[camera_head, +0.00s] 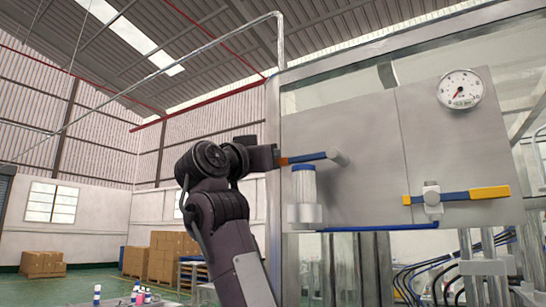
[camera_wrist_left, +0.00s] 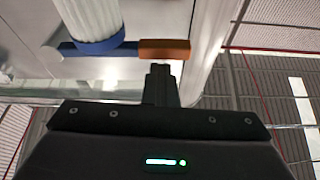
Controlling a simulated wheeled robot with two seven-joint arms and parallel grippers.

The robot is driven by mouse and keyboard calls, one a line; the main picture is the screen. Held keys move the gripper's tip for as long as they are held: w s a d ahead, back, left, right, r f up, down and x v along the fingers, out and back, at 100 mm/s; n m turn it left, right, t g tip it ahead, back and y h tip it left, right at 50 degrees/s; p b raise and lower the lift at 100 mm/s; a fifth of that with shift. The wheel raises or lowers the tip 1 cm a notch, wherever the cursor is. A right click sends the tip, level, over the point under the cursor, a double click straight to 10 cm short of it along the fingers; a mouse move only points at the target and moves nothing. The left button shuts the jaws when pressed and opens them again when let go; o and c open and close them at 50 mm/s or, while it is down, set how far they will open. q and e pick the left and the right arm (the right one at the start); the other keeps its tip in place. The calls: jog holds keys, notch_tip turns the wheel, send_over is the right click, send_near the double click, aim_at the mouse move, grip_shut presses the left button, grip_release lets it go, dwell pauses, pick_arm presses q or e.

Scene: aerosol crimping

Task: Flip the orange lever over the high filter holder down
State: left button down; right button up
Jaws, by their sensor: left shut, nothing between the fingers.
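The lever over the high filter holder has an orange tip (camera_head: 285,161) and a blue shaft that runs right to a grey pivot on the metal panel. It lies about level. The filter holder (camera_head: 304,185), a pale ribbed cylinder on a grey base, hangs just below it. My left gripper (camera_head: 279,157) is shut and empty, with its fingertips right by the orange tip. In the left wrist view the shut fingers (camera_wrist_left: 160,75) point at the orange tip (camera_wrist_left: 165,48). I cannot tell whether they touch. The white ribbed holder (camera_wrist_left: 92,20) shows beside the blue shaft. My right gripper is out of view.
A second lever with a long orange end (camera_head: 490,192) is on the panel (camera_head: 360,195) to the right, below a round gauge (camera_head: 460,89). A blue bar runs under the panel. Cardboard boxes (camera_head: 172,257) stand far back at left. Open air lies left of the panel.

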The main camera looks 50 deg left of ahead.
pick_arm(q)
jog(key=b+v, duration=0.2)
jog(key=v, duration=0.4)
jog(key=shift+s, duration=0.35)
jog(key=shift+f, duration=0.1)
